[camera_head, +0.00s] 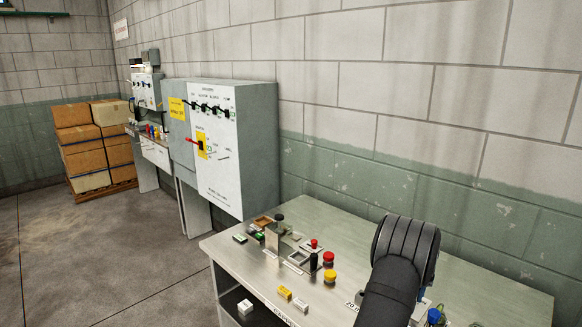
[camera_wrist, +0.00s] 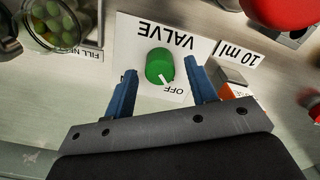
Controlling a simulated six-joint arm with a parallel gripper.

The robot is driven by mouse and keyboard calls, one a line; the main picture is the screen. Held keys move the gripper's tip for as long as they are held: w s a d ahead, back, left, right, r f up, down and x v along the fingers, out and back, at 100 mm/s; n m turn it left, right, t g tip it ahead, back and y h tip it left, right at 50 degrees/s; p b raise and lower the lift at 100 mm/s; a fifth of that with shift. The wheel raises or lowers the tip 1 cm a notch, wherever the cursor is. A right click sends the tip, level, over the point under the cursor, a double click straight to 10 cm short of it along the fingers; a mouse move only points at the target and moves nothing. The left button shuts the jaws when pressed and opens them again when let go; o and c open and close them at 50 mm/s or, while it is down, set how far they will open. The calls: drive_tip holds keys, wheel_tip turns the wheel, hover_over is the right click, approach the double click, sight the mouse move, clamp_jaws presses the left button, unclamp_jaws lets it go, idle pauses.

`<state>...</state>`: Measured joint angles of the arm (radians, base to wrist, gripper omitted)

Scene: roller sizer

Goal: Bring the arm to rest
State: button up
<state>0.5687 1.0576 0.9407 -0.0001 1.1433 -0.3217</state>
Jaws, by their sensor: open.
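The knob's white pointer is near the word OFF. I cannot tell whether the fingers touch the plate. In the head view my black arm (camera_head: 405,250) reaches over the right part of the steel bench (camera_head: 470,250) and hides most of the gripper.
A glass jar of green pieces (camera_wrist: 55,22), a small orange-and-white box (camera_wrist: 236,88) and a red object (camera_wrist: 280,12) lie close around the gripper. Red-topped (camera_head: 328,258) and yellow (camera_head: 330,276) items stand left of my arm. Grey cabinets (camera_head: 235,150) line the wall.

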drive_tip(key=shift+f, duration=0.8)
wheel_tip(320, 180, up, 18)
wheel_tip(320, 180, down, 17)
drive_tip(key=shift+f, duration=0.55)
drive_tip(key=m, duration=1.3)
drive_tip(key=shift+m, duration=2.1)
